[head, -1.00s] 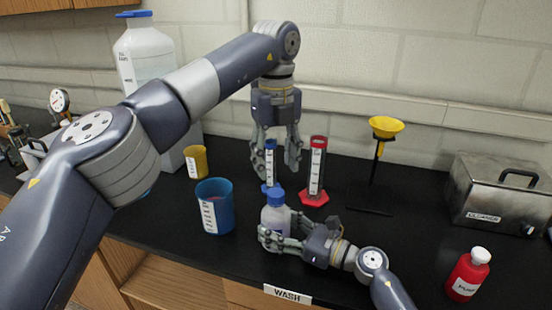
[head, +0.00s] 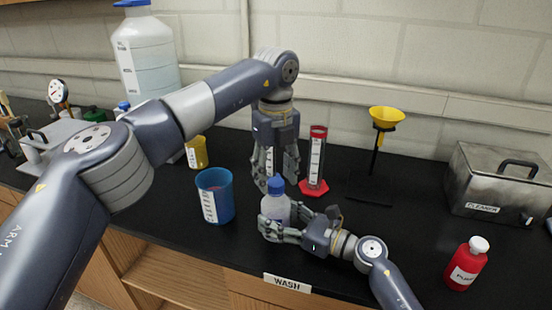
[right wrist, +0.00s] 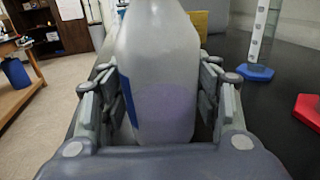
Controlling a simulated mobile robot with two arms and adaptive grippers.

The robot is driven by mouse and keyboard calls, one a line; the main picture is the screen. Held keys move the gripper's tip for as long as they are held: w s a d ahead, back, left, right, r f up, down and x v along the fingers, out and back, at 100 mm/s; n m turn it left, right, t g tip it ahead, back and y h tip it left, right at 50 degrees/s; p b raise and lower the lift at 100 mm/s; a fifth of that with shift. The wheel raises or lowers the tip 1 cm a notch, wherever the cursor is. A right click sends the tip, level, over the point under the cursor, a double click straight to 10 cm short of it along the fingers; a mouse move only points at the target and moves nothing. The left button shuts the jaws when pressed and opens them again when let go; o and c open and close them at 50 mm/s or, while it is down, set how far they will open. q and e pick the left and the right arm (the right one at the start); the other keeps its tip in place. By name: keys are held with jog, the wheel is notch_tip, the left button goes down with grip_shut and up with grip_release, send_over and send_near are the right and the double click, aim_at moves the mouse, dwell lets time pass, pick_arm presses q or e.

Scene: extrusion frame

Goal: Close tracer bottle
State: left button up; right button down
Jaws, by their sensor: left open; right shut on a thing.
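A translucent white bottle (head: 275,207) with a blue cap (head: 276,184) on its top stands upright near the counter's front. Its label cannot be read; a blue patch shows on its side in the right wrist view (right wrist: 160,75), where its top is out of frame. My right gripper (head: 281,226) is shut on the bottle's body, fingers on both sides. My left gripper (head: 274,180) points down, open, with its fingertips at the cap's height on either side of it in the picture. I cannot tell whether they touch the cap, or how tightly it sits.
A blue beaker (head: 222,205) stands left of the bottle and a red-based cylinder (head: 316,165) behind right. A blue-based cylinder (right wrist: 255,72) shows in the wrist view. Yellow funnel stand (head: 386,120), cleaner box (head: 490,190) and red bottle (head: 467,264) are right.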

pick_arm(q)
jog(key=shift+f, duration=0.75)
jog(key=c, duration=1.2)
jog(key=shift+o, duration=0.2)
jog(key=m, duration=0.3)
jog(key=shift+m, duration=0.3)
jog(key=m, duration=0.4)
jog(key=shift+m, duration=0.3)
jog(key=m, duration=0.4)
jog(key=shift+m, duration=0.4)
jog(key=m, duration=0.5)
jog(key=o, duration=1.2)
